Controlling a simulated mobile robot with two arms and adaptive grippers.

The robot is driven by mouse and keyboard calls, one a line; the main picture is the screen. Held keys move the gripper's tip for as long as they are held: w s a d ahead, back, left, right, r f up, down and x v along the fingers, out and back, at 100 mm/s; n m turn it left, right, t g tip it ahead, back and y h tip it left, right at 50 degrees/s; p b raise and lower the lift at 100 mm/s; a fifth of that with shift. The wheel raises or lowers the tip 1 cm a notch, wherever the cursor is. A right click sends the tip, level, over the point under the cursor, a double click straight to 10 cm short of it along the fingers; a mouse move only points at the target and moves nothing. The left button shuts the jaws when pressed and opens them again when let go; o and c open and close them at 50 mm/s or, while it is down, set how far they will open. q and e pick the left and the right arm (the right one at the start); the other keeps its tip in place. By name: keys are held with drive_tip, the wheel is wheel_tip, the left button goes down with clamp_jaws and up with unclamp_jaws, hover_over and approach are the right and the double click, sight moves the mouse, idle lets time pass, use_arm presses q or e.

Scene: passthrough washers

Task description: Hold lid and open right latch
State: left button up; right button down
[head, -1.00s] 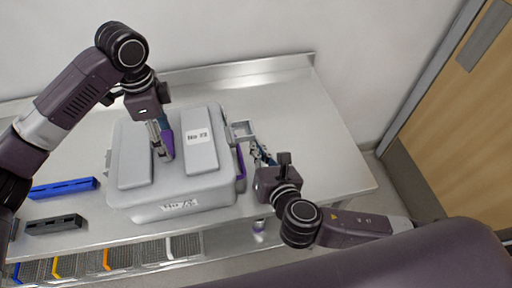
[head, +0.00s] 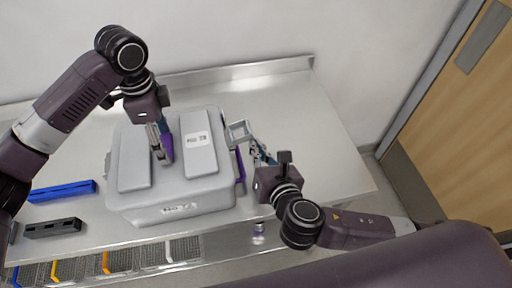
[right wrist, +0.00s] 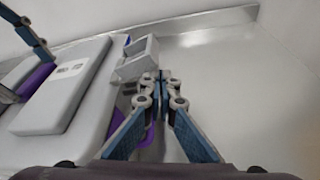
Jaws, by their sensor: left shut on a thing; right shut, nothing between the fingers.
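A grey box with a lid (head: 199,152) stands on the metal table; the lid has two raised panels, one with a white label. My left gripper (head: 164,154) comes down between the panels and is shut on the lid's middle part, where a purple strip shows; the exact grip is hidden. The right latch (head: 239,132), a grey frame, sticks out at the box's right side, above a purple part. It also shows in the right wrist view (right wrist: 138,58). My right gripper (right wrist: 160,78) is shut and empty, its tips close to the latch; contact is unclear.
A blue holder (head: 62,191) and a dark holder (head: 53,228) lie on the table left of the box. Wire baskets (head: 138,256) stand below the front edge. The table (head: 310,140) is clear on the right, with a wall behind.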

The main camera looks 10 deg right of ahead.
use_arm(q)
drive_tip(key=shift+r, duration=0.1)
use_arm(e)
drive_tip(key=a+v, duration=0.1)
drive_tip(key=v, duration=0.8)
drive_tip(key=shift+s+a, duration=0.35)
drive_tip(key=shift+s, duration=0.15)
use_arm(q)
drive_tip(key=o, duration=2.4)
use_arm(e)
drive_tip(key=shift+r, duration=0.1)
use_arm(q)
wheel_tip(320, 180, up, 5)
drive_tip(key=p, duration=0.5)
drive_tip(key=shift+f+p, duration=0.2)
drive_tip(key=shift+p, duration=0.2)
drive_tip(key=shift+r+p, duration=1.15)
drive_tip(key=shift+r, duration=0.05)
use_arm(e)
wheel_tip(320, 180, up, 8)
use_arm(q)
drive_tip(key=shift+f, duration=0.1)
